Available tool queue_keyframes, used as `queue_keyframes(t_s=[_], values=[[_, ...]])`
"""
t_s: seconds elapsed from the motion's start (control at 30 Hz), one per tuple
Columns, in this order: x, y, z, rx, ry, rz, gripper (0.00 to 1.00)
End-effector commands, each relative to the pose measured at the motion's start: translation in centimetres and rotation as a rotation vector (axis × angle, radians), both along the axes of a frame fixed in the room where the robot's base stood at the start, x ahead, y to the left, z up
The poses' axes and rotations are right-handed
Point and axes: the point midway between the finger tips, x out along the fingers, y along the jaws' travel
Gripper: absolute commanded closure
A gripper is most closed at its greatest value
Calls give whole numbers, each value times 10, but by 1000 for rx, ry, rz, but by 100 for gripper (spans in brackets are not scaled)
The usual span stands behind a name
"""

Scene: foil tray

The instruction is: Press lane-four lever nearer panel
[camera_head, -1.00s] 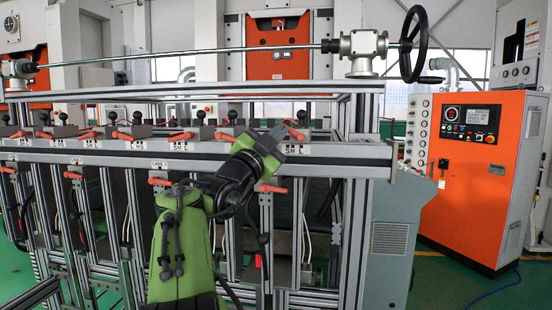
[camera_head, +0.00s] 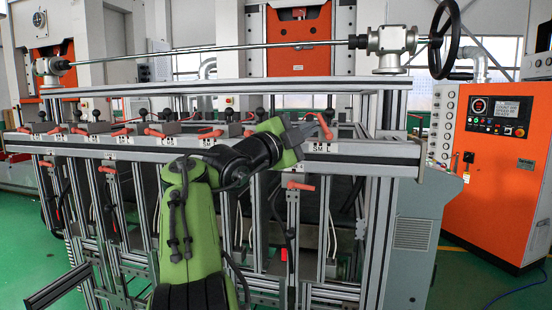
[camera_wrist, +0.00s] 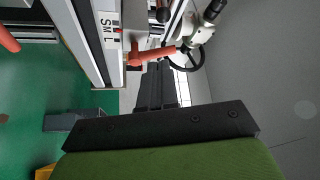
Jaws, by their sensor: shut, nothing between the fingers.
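A red lever (camera_head: 324,126) stands at the right end of the top rail, by an S M L label. It also shows in the wrist view (camera_wrist: 152,55), just ahead of the fingers. My gripper (camera_head: 308,131) is shut and empty beside this lever on its left. In the wrist view its dark fingers (camera_wrist: 155,88) point up towards the lever; I cannot tell whether they touch it. Another red lever (camera_head: 300,186) sits below the rail. Several more red levers, such as one at mid-rail (camera_head: 210,135), line the rail to the left. Lane numbers are too small to read.
The aluminium frame (camera_head: 390,168) spans the view, with a long shaft and black handwheel (camera_head: 444,38) above it. An orange control panel (camera_head: 490,190) stands at the right. Green floor (camera_head: 465,280) is clear between frame and panel.

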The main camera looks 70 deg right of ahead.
Motion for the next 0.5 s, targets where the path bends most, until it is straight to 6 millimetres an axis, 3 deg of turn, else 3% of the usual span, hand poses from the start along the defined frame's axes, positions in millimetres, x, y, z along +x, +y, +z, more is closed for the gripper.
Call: queue_keyframes(t_s=[0.03,0.3,0.5], values=[[4,8,-9,-1,-2,7,100],[27,67,-24,0,-2,7,100],[35,89,-28,0,0,3,100]])
